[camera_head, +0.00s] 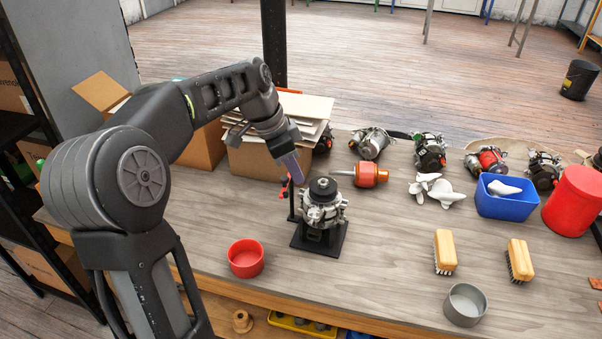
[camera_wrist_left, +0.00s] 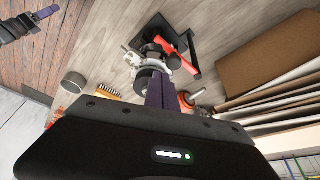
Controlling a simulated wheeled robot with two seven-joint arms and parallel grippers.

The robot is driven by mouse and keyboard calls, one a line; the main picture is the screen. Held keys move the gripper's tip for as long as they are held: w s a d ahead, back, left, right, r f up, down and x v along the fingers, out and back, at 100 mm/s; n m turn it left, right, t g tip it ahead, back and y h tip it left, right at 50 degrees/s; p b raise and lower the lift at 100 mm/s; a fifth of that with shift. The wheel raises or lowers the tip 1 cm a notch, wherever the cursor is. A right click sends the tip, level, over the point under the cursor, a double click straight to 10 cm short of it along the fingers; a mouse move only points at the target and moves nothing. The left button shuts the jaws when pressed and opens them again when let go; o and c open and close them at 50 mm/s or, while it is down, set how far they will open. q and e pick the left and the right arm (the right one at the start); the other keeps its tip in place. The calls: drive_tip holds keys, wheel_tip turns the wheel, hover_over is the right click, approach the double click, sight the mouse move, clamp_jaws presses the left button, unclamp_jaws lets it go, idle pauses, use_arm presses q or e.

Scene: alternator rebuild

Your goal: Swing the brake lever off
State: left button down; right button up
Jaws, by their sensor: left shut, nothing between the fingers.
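The alternator (camera_head: 323,205) stands upright on a black base plate (camera_head: 303,243) near the middle of the bench. A thin black post stands at its left side and carries red parts, which I take for the brake lever (camera_head: 284,192). In the left wrist view the lever (camera_wrist_left: 188,62) shows as a red bar beside the alternator (camera_wrist_left: 150,62). My left gripper (camera_head: 297,180) is shut and empty, its purple fingers pointing down just above the red parts. Whether they touch the lever I cannot tell. My right gripper (camera_wrist_left: 45,14) shows small at the upper left of the left wrist view; its jaws are unclear.
A copper-coloured rotor (camera_head: 367,175) lies behind the alternator. A red bowl (camera_head: 246,259) stands in front of it at the left. A cardboard box (camera_head: 252,162) with flat sheets is behind my left gripper. Brushes (camera_head: 445,252), a grey bowl (camera_head: 465,305) and a blue bin (camera_head: 507,205) are to the right.

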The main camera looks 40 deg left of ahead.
use_arm(q)
drive_tip(key=shift+s+a+b, duration=0.3)
drive_tip(key=shift+s+a, duration=0.2)
drive_tip(key=shift+a, duration=0.2)
use_arm(e)
drive_tip(key=shift+f, duration=0.4)
use_arm(q)
drive_tip(key=shift+s+a, duration=0.1)
drive_tip(key=shift+a, duration=0.05)
drive_tip(key=shift+r, duration=0.1)
use_arm(e)
drive_tip(key=shift+d, duration=0.1)
use_arm(q)
wheel_tip(320, 180, up, 10)
drive_tip(key=p, duration=0.3)
drive_tip(key=shift+d, duration=0.4)
use_arm(e)
drive_tip(key=r, duration=0.1)
drive_tip(key=s+d+r, duration=0.1)
drive_tip(key=r, duration=0.1)
drive_tip(key=shift+d, duration=0.1)
